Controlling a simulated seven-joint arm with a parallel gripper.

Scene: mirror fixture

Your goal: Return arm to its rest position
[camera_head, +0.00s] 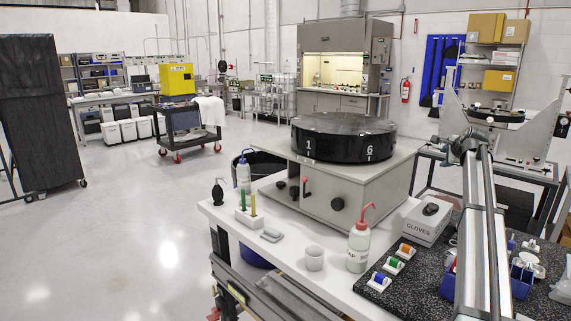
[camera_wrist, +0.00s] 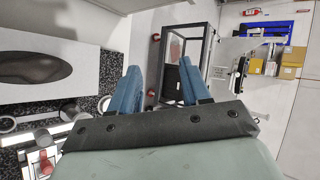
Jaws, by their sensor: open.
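My gripper (camera_wrist: 160,78) shows in the wrist view as two blue fingers standing well apart, with nothing between them. The fingers point towards the open room beyond the bench, where a dark-framed stand (camera_wrist: 185,45) is seen. In the head view my arm (camera_head: 482,235) reaches up along the right side, over the dark speckled slab (camera_head: 405,285). I cannot make out the fingers there.
A white and grey glove box (camera_head: 428,220) stands left of my arm; it is close in the wrist view (camera_wrist: 20,50). A red-capped bottle (camera_head: 358,248), a white cup (camera_head: 314,258), colored spools and a black carousel (camera_head: 343,140) are further left. Open floor lies left of the bench.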

